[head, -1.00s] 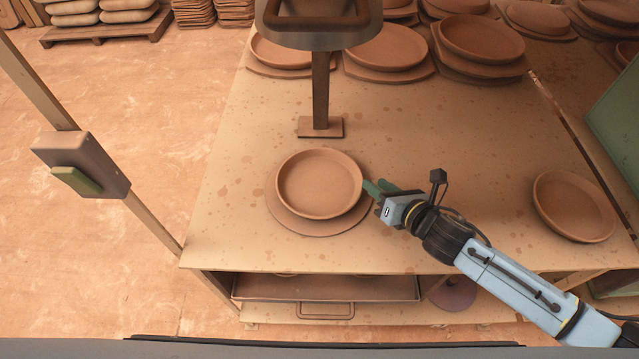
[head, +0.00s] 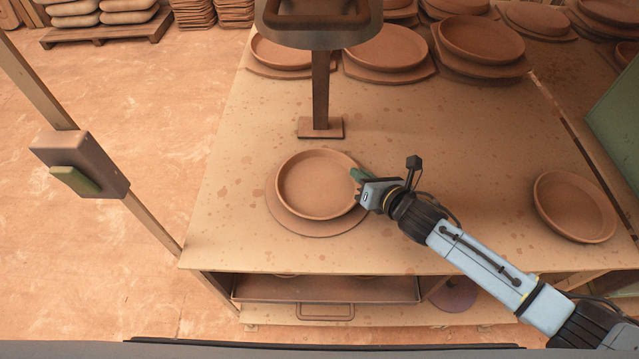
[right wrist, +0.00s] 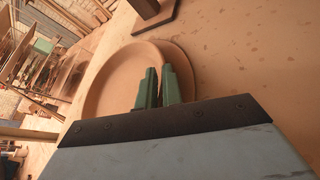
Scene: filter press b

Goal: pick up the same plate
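A round reddish-brown clay plate (head: 310,186) lies on a slightly wider round board (head: 290,224) on the table, and it also shows in the right wrist view (right wrist: 112,85). My right gripper (head: 357,177) is at the plate's right rim. In the right wrist view, its two green fingers (right wrist: 160,85) stand close together with a narrow gap, seemingly one on each side of the rim. Whether they press on the rim cannot be seen. The plate appears to rest flat. My left gripper is not in view.
A press-like post (head: 320,90) with a broad head stands behind the plate. Another plate (head: 574,206) lies at the table's right side. Several plates on boards line the back. A control box (head: 80,165) is on a post at left.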

